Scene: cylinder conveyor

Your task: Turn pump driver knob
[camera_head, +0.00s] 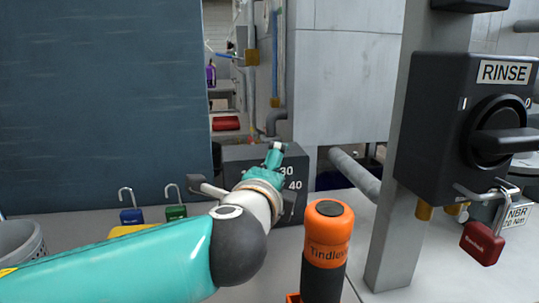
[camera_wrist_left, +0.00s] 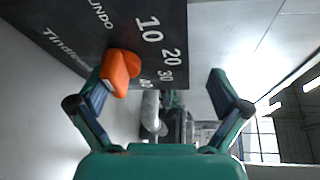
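The pump driver is a dark box (camera_head: 250,153) with pale numbers, behind my left gripper (camera_head: 268,168) in the head view. In the left wrist view the dark panel (camera_wrist_left: 105,25) shows 10, 20, 30 and 40, with an orange knob (camera_wrist_left: 121,71) on it. My left gripper (camera_wrist_left: 160,88) is open, with its two fingers wide apart. The knob shows just beside the tip of the left-hand finger, toward the inner side. I cannot tell whether they touch. The knob is hidden in the head view. My right gripper is not in view.
An orange-topped cylinder (camera_head: 328,232) stands in front, right of my left arm. A black RINSE switch box (camera_head: 450,120) with a red padlock (camera_head: 482,243) is on a grey post (camera_head: 398,225) at right. Blue (camera_head: 131,216) and green (camera_head: 176,212) padlocks are at left.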

